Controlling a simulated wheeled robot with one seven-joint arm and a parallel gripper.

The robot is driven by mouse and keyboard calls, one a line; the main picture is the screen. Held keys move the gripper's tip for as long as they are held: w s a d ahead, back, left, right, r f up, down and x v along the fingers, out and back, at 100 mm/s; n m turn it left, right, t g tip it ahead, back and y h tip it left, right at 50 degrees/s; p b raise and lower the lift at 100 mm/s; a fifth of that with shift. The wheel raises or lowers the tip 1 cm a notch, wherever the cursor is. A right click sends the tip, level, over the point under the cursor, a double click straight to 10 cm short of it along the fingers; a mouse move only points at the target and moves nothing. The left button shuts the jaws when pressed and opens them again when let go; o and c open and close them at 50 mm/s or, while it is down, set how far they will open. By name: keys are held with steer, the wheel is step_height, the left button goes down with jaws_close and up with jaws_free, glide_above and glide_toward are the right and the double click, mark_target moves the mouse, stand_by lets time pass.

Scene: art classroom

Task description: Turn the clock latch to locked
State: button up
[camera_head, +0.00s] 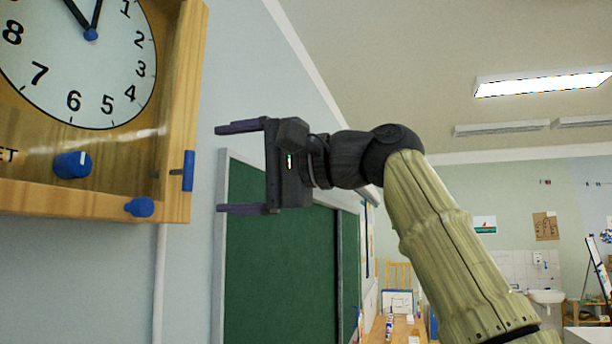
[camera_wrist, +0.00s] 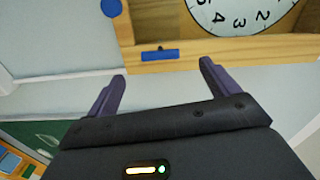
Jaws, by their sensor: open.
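The wooden clock (camera_head: 180,90) hangs at the left in the head view, with a white dial and dark hands. A blue bar-shaped handle (camera_head: 188,171), which looks like the latch, stands upright on a short metal shaft at its right side. In the wrist view the clock (camera_wrist: 220,50) is turned, and the blue handle (camera_wrist: 160,54) shows on its wooden side. My gripper (camera_head: 218,169) is open and empty, just right of the handle and apart from it. Its fingers, one above the other in the head view, also show in the wrist view (camera_wrist: 162,70), pointing toward the clock.
A large blue knob (camera_head: 72,164) is on the clock's front, and a smaller blue knob (camera_head: 139,207) is at its lower edge; a round blue knob (camera_wrist: 111,8) shows in the wrist view. A green chalkboard (camera_head: 270,255) is on the wall behind my gripper. The space between gripper and clock looks clear.

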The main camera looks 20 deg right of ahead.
steer(key=v, duration=1)
steer(key=shift+b, duration=0.45)
steer(key=shift+s+d, duration=0.1)
steer(key=shift+d, duration=0.05)
